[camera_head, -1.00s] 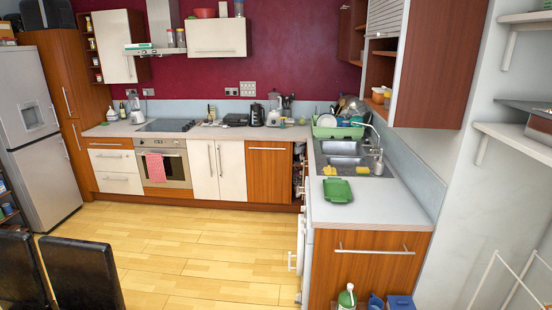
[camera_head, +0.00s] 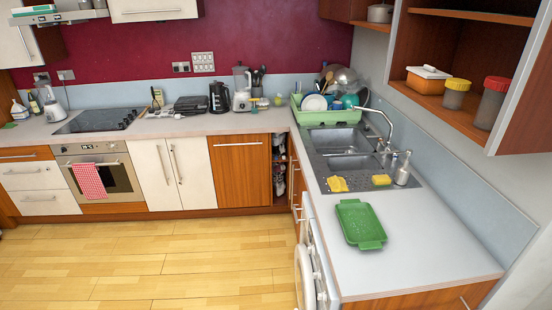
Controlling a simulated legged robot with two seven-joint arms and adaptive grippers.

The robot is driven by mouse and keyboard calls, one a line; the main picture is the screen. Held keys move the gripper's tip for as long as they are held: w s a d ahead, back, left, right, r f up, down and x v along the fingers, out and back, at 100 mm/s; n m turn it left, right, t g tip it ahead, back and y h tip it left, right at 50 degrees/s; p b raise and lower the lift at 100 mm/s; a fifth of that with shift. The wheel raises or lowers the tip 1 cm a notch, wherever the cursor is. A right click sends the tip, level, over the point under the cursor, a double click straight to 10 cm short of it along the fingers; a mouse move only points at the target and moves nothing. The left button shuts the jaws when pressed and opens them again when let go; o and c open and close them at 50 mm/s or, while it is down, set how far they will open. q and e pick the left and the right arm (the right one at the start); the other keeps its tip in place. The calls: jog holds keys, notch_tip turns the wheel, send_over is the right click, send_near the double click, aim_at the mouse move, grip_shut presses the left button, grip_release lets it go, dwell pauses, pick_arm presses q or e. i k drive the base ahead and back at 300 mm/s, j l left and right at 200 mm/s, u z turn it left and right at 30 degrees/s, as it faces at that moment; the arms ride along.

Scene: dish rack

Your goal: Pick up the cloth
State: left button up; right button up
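A crumpled yellow cloth (camera_head: 337,184) lies at the front left corner of the sink's drainer, close to the counter edge. A yellow sponge-like block (camera_head: 381,180) lies to its right, apart from it. A red and white checked towel (camera_head: 89,181) hangs from the oven door handle on the left. Neither of my grippers is in view.
A green tray (camera_head: 361,224) lies on the counter (camera_head: 430,262) nearer than the sink (camera_head: 338,141). A soap dispenser (camera_head: 402,170) and a tap (camera_head: 380,125) stand at the sink's right. A green dish rack (camera_head: 309,117) is behind. The wooden floor (camera_head: 150,262) is clear.

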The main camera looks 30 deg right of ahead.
aim_at(337, 185)
jog(key=i+z, duration=0.15)
jog(key=i, duration=0.3)
jog(key=i+j+z, duration=0.15)
jog(key=i, duration=0.25)
jog(key=i+j+z, duration=0.1)
jog(key=i, duration=0.35)
jog(key=i+j+z, duration=0.15)
jog(key=i, duration=0.25)
